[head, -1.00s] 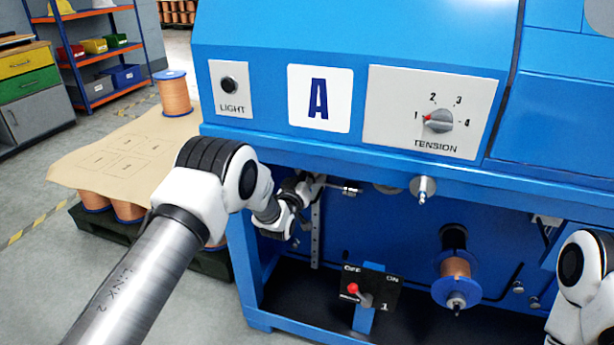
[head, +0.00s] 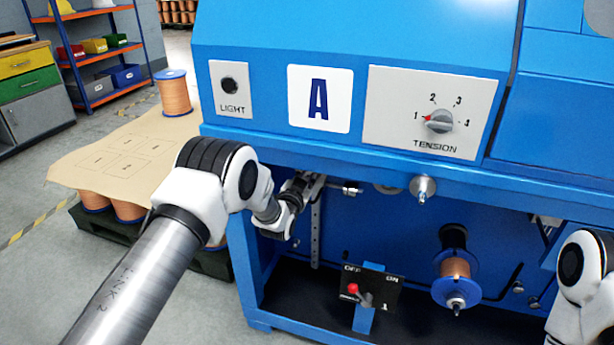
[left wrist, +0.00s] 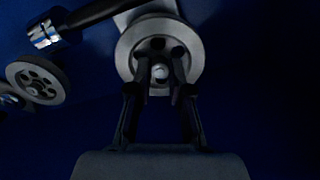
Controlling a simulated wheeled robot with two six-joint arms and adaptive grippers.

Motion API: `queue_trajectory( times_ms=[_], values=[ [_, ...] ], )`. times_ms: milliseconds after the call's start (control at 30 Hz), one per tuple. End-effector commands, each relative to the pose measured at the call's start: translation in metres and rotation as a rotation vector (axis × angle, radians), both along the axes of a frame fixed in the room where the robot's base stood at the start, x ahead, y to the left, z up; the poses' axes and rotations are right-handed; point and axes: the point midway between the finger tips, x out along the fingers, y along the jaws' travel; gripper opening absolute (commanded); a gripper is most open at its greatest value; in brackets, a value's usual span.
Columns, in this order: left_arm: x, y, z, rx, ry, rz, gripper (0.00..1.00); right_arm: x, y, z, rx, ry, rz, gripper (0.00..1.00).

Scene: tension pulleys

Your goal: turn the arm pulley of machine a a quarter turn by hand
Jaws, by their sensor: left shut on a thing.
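In the left wrist view, a grey pulley (left wrist: 131,50) with dark holes and a bright centre bolt sits at the end of a light arm. My left gripper (left wrist: 160,82) reaches onto its face, with the fingertips on either side of the bolt, shut on the pulley. In the head view my left gripper (head: 314,184) is under the overhang of blue machine A (head: 319,97), and the pulley is hard to make out there. My right arm shows at the right edge of the head view; its gripper is out of view.
A second holed pulley (left wrist: 36,82) and a dark rod with a chrome end (left wrist: 42,35) are close by on the left in the wrist view. A red-tipped switch (head: 354,289), a copper spool (head: 455,270) and a round guide (head: 422,188) are on the machine.

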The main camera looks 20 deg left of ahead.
Motion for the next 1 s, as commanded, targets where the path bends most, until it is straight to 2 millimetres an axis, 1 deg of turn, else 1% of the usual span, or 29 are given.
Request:
queue_trajectory(
  times_ms=[1000],
  values=[
    [0.0,0.0001,-0.0001,0.962,-0.033,0.0,0.0,0.0,0.0,-0.0002,0.0,0.0,0.0,0.4]
  ],
)
